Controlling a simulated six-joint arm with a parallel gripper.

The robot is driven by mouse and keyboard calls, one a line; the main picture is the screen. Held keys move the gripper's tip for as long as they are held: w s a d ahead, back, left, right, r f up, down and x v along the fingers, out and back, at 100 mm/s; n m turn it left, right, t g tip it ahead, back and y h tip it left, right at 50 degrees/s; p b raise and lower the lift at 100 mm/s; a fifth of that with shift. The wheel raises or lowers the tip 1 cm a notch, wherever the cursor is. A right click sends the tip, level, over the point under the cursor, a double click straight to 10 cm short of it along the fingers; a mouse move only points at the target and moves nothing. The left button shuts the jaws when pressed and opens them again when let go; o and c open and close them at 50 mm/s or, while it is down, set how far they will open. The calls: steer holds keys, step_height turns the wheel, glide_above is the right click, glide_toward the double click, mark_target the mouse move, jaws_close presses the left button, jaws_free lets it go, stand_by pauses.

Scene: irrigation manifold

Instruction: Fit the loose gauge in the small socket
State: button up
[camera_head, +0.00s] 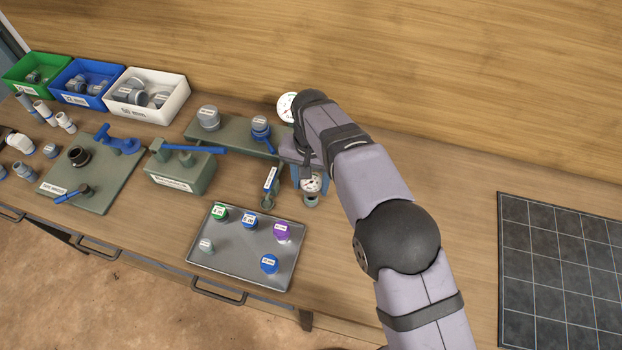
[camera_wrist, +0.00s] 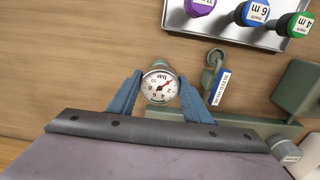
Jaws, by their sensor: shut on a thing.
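The loose gauge (camera_wrist: 160,87) has a round white dial marked "bar" with a red needle. My gripper (camera_wrist: 161,80) is shut on it, with one blue finger on each side of the dial. In the head view the gauge (camera_head: 311,183) shows below my wrist, at the right end of the grey-green manifold (camera_head: 234,128). A short grey-green cylindrical part shows right under the dial; I cannot tell whether it is the gauge's stem or the small socket. My gripper and wrist hide that end of the manifold, and no open socket is clearly visible.
A second gauge (camera_head: 287,106) stands behind my wrist. A valve with a blue labelled handle (camera_head: 271,179) is close left of the held gauge. A metal tray (camera_head: 222,272) with coloured caps lies in front. Bins stand at the back left; the bench right of my arm is clear up to a dark gridded mat (camera_head: 562,270).

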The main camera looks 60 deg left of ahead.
mark_target(312, 182)
steer(key=shift+f, duration=0.65)
steer(key=o, duration=1.1)
steer(key=shift+r, duration=0.1)
step_height(312, 182, up, 13)
steer(key=shift+r+b, duration=0.1)
steer(key=shift+b, duration=0.8)
